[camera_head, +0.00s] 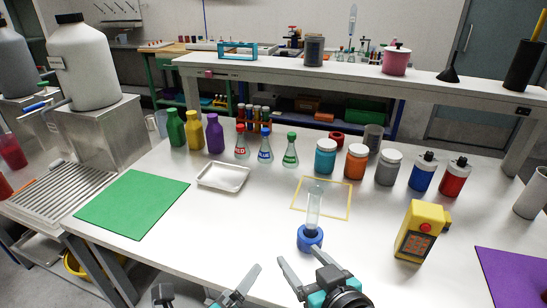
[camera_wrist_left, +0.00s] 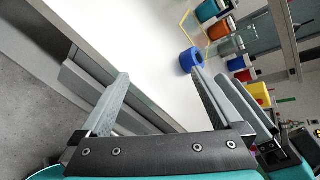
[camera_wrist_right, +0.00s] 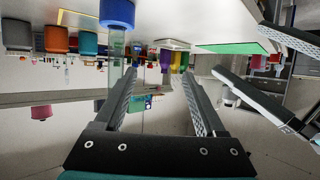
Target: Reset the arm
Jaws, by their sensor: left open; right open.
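My right gripper (camera_head: 306,268) is at the front edge of the white table in the head view, its fingers apart and empty. In the right wrist view its fingers (camera_wrist_right: 158,80) hold nothing. My left gripper (camera_head: 202,290) is low at the bottom of the head view, left of the right one, partly cut off. In the left wrist view its fingers (camera_wrist_left: 160,76) are spread with nothing between them. A clear tube in a blue round base (camera_head: 310,238) stands upright just beyond the right gripper, apart from it. The blue base also shows in the left wrist view (camera_wrist_left: 191,60) and right wrist view (camera_wrist_right: 117,13).
A yellow handheld device (camera_head: 420,232) stands to the right, near a purple mat (camera_head: 513,275). A green mat (camera_head: 132,203) and white tray (camera_head: 222,177) lie left. Several bottles, flasks and jars (camera_head: 356,161) line the back.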

